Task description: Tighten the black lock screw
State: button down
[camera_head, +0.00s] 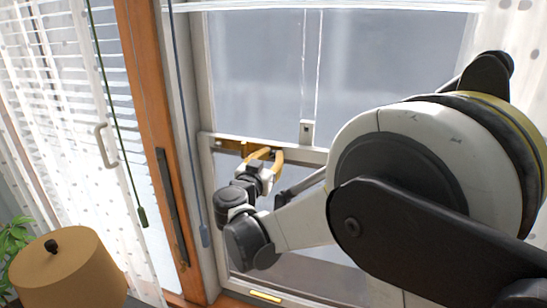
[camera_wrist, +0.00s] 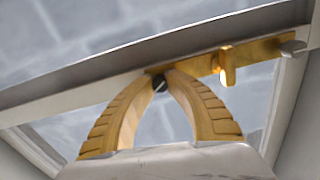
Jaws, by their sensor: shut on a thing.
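The black lock screw (camera_wrist: 159,83) shows as a small dark round piece at the window's middle rail in the wrist view. My gripper (camera_wrist: 161,77) has two tan ribbed fingers that meet at the rail. They are shut on the screw, which shows just below their tips and is partly covered by them. A gold lock plate (camera_wrist: 262,55) with an upright tab runs along the rail to the right of the fingers. In the head view my gripper (camera_head: 276,152) reaches the rail beside the gold plate (camera_head: 229,145). The screw is too small to make out clearly there.
The window's pale frame (camera_head: 205,165) surrounds the rail. A blue cord (camera_head: 180,90) and a green cord (camera_head: 112,105) hang at left, near an orange wooden post (camera_head: 150,110). A tan lampshade (camera_head: 68,272) stands at lower left. Sheer curtains (camera_head: 75,150) hang behind.

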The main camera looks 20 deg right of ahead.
jog(key=shift+m, duration=0.5)
jog(key=shift+m+b, duration=0.55)
jog(key=shift+m, duration=1.05)
jog(key=shift+m+b, duration=0.4)
jog(key=shift+m, duration=0.7)
jog(key=c, duration=0.8)
grip_release()
